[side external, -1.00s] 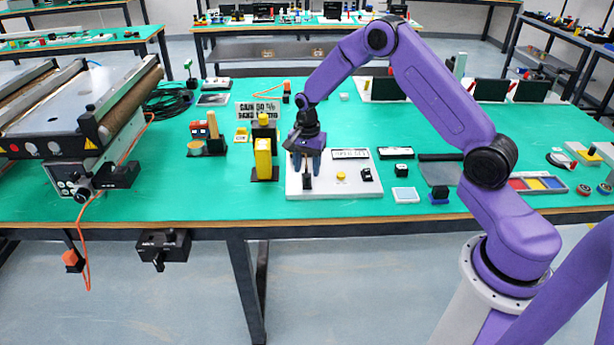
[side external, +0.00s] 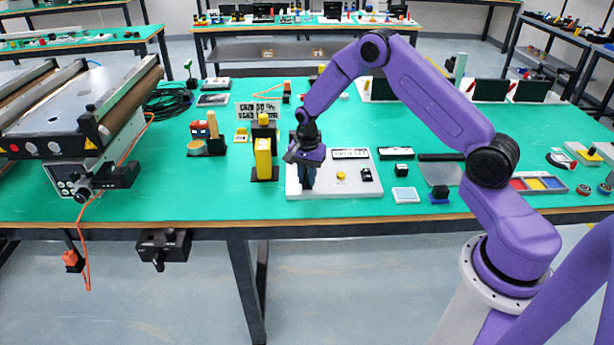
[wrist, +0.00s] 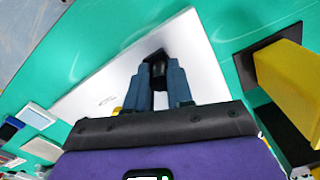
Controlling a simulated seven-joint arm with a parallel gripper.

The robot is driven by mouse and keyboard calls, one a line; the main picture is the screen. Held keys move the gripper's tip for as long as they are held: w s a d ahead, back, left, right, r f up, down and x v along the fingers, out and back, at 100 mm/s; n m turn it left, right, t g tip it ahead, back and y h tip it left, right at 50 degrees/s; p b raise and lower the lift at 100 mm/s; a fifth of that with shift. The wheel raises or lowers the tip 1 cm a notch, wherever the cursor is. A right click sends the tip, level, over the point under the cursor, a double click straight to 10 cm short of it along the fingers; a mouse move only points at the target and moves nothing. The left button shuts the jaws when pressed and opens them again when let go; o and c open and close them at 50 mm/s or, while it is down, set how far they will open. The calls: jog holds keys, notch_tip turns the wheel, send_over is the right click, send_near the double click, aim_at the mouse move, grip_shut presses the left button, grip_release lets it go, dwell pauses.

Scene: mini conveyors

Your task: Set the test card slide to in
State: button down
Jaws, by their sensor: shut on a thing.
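A white panel (side external: 345,187) lies flat on the green table near its front edge. My gripper (side external: 308,185) is down over the panel's left part. In the wrist view my gripper (wrist: 157,82) has its two blue fingers shut on a small black slide knob (wrist: 156,70), with a dark base showing just past the fingertips. In the side view the fingers hide this knob. I cannot read from these frames which end of its travel the slide is at.
The panel also bears a yellow button (side external: 341,176), a black switch (side external: 366,174) and a labelled plate (side external: 350,154). A tall yellow block (side external: 263,160) on a black base stands left of the panel. Small black and white boxes lie to the right. Green table is clear between them.

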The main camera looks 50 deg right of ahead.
jog(key=shift+w+d, duration=2.65)
jog(key=c, duration=1)
grip_release()
jog(key=shift+w+d, duration=0.1)
jog(key=shift+r, duration=0.1)
notch_tip(320, 180, up, 17)
jog(key=shift+r, duration=0.15)
